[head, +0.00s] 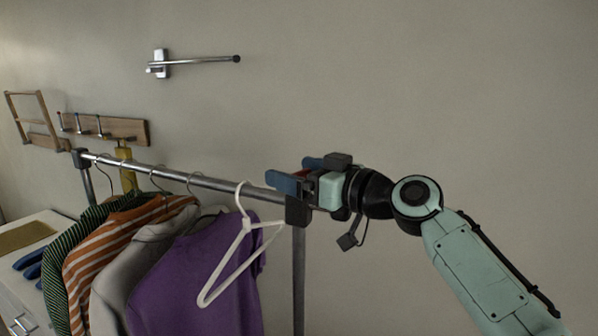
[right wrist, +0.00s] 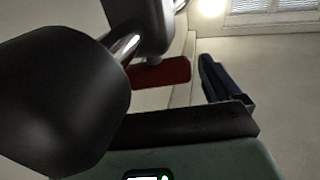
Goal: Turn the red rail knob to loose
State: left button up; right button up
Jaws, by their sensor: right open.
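In the right wrist view the red piece (right wrist: 163,73) sits below a dark rail fitting. My right gripper (head: 289,171) is open at the rail's end, its blue fingers pointing left, one on the near side and one on the far side of the red. One blue finger (right wrist: 218,78) also shows right of the red piece. Whether the fingers touch the knob I cannot tell. My left gripper is out of view.
The metal rail (head: 215,183) carries several garments and an empty white hanger (head: 240,243) close to my gripper. A dark corner bracket (head: 297,211) joins the rail to its post. A wall rod (head: 200,61) and hook board (head: 105,127) are at left; the wall at right is clear.

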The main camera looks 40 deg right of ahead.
jog(key=c, duration=1)
jog(key=shift+o, duration=0.2)
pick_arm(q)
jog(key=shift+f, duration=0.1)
pick_arm(e)
jog(key=shift+y, duration=0.3)
jog(key=shift+w+n+y, duration=0.1)
jog(key=shift+n+y, duration=0.4)
jog(key=shift+n+g+y, duration=0.3)
jog(key=shift+g+y, duration=0.1)
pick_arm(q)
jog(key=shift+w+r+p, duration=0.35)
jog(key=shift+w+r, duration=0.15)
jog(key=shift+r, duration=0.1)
pick_arm(e)
jog(key=shift+n+g+y, duration=0.5)
jog(key=shift+n+y, duration=0.2)
jog(key=shift+y, duration=0.3)
jog(key=o, duration=1)
jog(key=shift+c, duration=0.2)
